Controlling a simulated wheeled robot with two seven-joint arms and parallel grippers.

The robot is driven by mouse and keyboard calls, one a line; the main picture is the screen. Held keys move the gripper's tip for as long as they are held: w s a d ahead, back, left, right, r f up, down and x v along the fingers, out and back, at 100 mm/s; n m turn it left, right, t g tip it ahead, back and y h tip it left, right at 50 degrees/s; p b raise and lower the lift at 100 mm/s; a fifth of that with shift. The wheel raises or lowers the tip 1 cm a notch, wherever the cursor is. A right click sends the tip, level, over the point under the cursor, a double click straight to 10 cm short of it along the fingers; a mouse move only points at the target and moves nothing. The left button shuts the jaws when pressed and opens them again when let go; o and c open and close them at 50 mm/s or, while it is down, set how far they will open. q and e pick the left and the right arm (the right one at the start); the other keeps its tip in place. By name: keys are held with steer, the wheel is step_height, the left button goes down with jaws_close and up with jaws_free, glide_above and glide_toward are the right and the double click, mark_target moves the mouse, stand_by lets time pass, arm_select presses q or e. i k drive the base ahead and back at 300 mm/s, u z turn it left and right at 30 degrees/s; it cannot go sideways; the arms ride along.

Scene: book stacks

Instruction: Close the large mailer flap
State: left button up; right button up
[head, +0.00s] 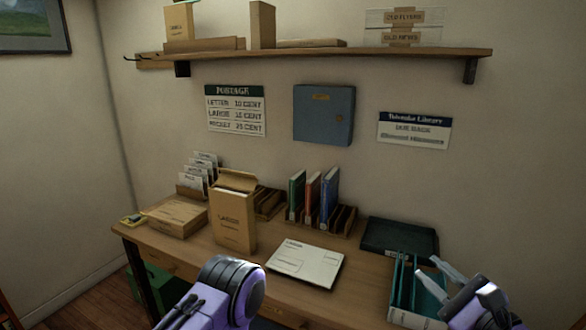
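The large mailer (233,222) is a tan upright box marked with large lettering, standing on the desk left of centre. Its flap (237,181) stands up open at the top and leans back, with the opening showing beneath it. My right gripper (425,266) is at the lower right, over the teal bin and well away from the mailer. Its two grey fingers are apart, with nothing seen between them. My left arm shows at the bottom, in front of the desk and below the mailer. Its fingers are not seen.
A flat tan box (174,217) lies left of the mailer. A white labelled parcel (306,262) lies to its right. Behind stand books in a wooden rack (333,226). A dark tray (399,237) and a teal bin (432,290) are at the right.

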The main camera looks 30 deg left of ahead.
mark_target(247, 181)
steer(key=i, duration=0.8)
steer(key=u, duration=0.85)
steer(key=i, duration=0.55)
steer(key=u, duration=0.65)
